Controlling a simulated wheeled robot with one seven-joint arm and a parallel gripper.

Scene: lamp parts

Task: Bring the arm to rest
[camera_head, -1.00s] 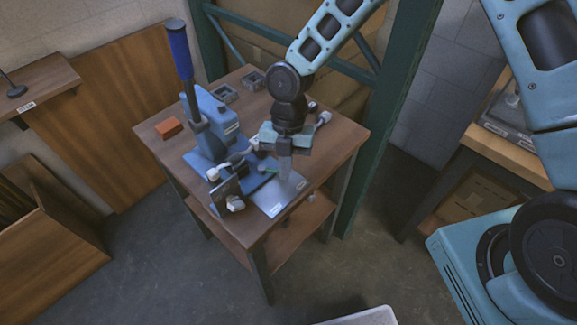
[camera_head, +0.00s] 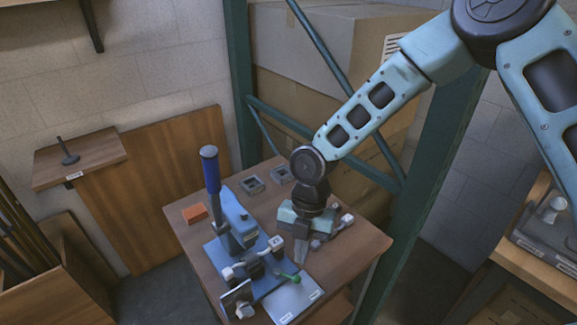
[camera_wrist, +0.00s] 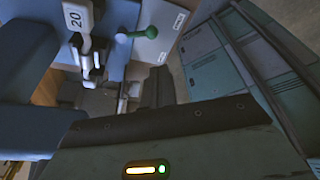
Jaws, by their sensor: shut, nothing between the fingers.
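My gripper (camera_head: 301,255) is shut and empty. In the head view it points down over the right part of the small wooden table (camera_head: 350,262), beside the blue press (camera_head: 232,232) and just behind the light plate (camera_head: 292,300). My arm reaches in from the upper right, bent at the elbow. In the wrist view the gripper's dark fingers (camera_wrist: 122,98) show near the middle, with a white part marked 20 (camera_wrist: 76,20) and a green-knobbed lever (camera_wrist: 135,34) close by.
The press's tall lever with a blue handle (camera_head: 210,170) stands left of my gripper. An orange block (camera_head: 195,213) and two grey trays (camera_head: 252,184) lie on the table. A green rack post (camera_head: 425,150) rises close to the right of my forearm. Boxes (camera_head: 310,50) stand behind.

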